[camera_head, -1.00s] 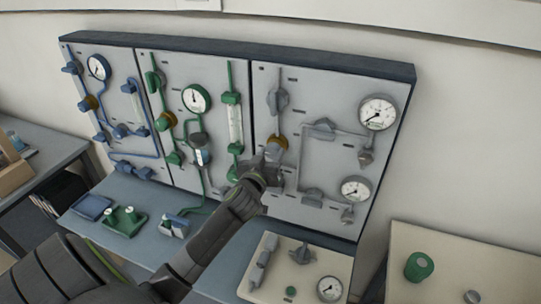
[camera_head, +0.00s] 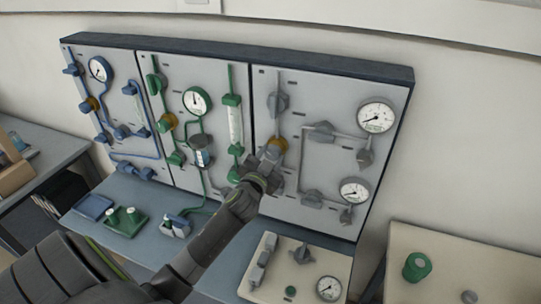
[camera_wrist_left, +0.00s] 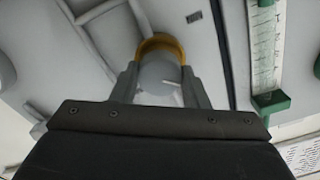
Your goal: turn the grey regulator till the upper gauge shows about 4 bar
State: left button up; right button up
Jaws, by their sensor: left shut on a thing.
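The grey regulator (camera_wrist_left: 158,76) is a round grey knob with a brass collar, on the right grey panel. In the head view its brass collar (camera_head: 279,144) shows just beyond my fingers. My left gripper (camera_head: 271,157) is shut on the knob, with one finger on each side in the wrist view (camera_wrist_left: 158,88). The fingers hide part of the knob in the head view. The upper gauge (camera_head: 376,116) is a round white dial at the panel's upper right. Its needle points to the lower left; its figures are too small to read. My right gripper is not in view.
A lower gauge (camera_head: 354,190) and grey valves (camera_head: 313,198) sit on the same panel. The green panel with a flow tube (camera_head: 236,125) is close on the left. A cream board (camera_head: 305,272) with another gauge lies on the bench below.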

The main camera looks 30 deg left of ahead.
pick_arm(q)
jog(key=m+p, duration=0.1)
jog(key=m, duration=0.2)
jog(key=shift+m, duration=0.4)
jog(key=m+p, duration=0.1)
jog(key=m, duration=0.2)
jog(key=shift+m, duration=0.3)
jog(key=m+p, duration=0.1)
jog(key=m, duration=0.2)
jog(key=shift+p, duration=0.35)
jog(key=shift+m+p, duration=0.35)
jog(key=shift+m, duration=1.15)
jog(key=shift+f, duration=0.1)
jog(key=o, duration=1)
jog(key=b+v, duration=0.3)
jog(key=v, duration=1.4)
jog(key=shift+s+d, duration=0.2)
